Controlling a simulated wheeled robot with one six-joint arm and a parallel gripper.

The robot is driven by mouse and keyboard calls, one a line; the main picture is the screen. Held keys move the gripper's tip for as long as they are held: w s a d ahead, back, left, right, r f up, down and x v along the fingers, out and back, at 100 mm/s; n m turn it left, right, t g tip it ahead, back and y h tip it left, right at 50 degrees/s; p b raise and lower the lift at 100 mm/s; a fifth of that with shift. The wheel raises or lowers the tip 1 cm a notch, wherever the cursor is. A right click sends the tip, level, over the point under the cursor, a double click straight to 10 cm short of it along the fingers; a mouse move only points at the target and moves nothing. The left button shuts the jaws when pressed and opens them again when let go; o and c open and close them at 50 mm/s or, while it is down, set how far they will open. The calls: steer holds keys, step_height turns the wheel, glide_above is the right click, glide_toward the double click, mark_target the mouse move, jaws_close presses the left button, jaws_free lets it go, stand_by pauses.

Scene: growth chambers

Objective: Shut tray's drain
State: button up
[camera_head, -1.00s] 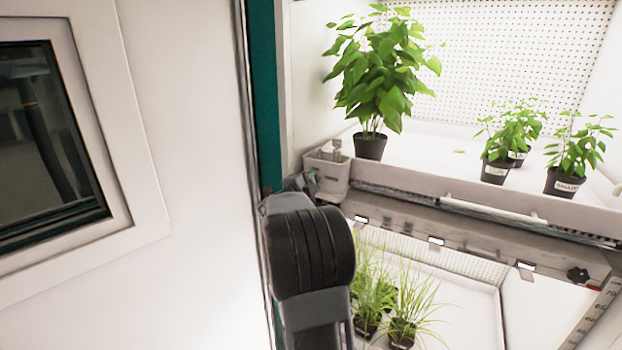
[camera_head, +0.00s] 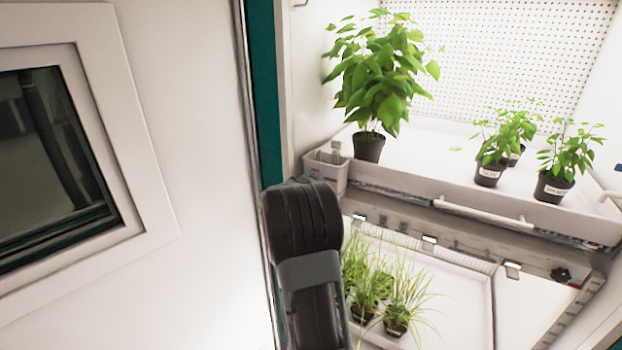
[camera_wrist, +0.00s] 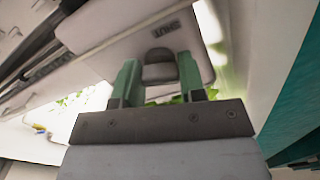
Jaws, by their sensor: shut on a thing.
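The tray (camera_head: 400,188) is a white shelf tray with potted plants, in the upper chamber. A small pale box (camera_head: 325,172) sits at its front left corner. In the wrist view, a pale panel fills the upper middle and carries a dark label (camera_wrist: 168,29) that seems to read SHUT. Below the label is a grey, rounded drain handle (camera_wrist: 160,72). My gripper (camera_wrist: 159,80) has its two green fingers on either side of this handle and is shut on it. My dark arm hides the gripper in the head view.
A white door with a window (camera_head: 50,150) stands open at the left. A large leafy plant (camera_head: 375,75) and smaller pots stand on the tray. Grassy plants (camera_head: 385,290) fill the lower chamber. A white rail (camera_head: 485,214) runs along the tray's front.

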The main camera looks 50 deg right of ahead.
steer(key=shift+n+p, duration=0.7)
steer(key=shift+n, duration=1)
steer(key=o, duration=0.9)
steer(key=shift+a, duration=0.1)
steer(key=b+v, duration=0.2)
steer(key=v, duration=1.1)
steer(key=shift+a+b, duration=0.3)
steer(key=shift+b, duration=0.1)
